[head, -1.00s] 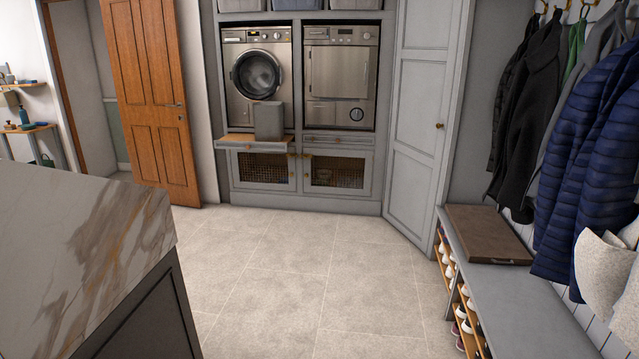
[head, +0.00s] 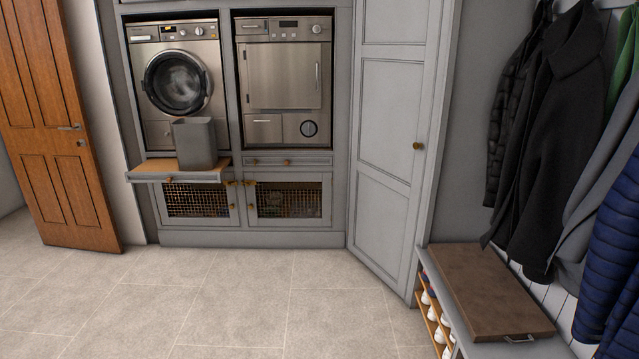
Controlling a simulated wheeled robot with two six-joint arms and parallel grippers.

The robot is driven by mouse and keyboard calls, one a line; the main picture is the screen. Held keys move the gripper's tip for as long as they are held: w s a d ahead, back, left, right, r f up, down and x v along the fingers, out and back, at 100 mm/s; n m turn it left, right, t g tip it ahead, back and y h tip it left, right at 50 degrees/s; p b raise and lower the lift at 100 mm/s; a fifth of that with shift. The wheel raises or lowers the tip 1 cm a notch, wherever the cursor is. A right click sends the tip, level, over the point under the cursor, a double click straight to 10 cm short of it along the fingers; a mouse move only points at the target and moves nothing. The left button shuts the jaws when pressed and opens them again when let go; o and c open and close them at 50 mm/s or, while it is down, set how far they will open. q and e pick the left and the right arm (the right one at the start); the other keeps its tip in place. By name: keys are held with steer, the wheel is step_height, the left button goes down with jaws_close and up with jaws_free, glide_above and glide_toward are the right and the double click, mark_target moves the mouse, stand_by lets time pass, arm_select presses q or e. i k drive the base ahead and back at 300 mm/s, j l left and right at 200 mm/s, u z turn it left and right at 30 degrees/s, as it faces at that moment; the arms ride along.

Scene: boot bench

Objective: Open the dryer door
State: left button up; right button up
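The dryer (head: 285,85) is the stainless-steel machine in the right bay of the grey cabinet, in the head view. Its square door (head: 284,76) looks shut, with an upright handle (head: 317,76) along its right edge. Its control panel is above the door, and a round dark knob or cap is at its lower right. Neither of my grippers shows in the head view.
A washer (head: 178,85) stands left of the dryer. Below it a shelf (head: 180,172) is pulled out, holding a grey bin (head: 195,144). A grey cabinet door (head: 390,150) stands angled at right, beside a boot bench (head: 480,285). The tiled floor ahead is clear.

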mark_target(281, 75)
steer(key=i, duration=2)
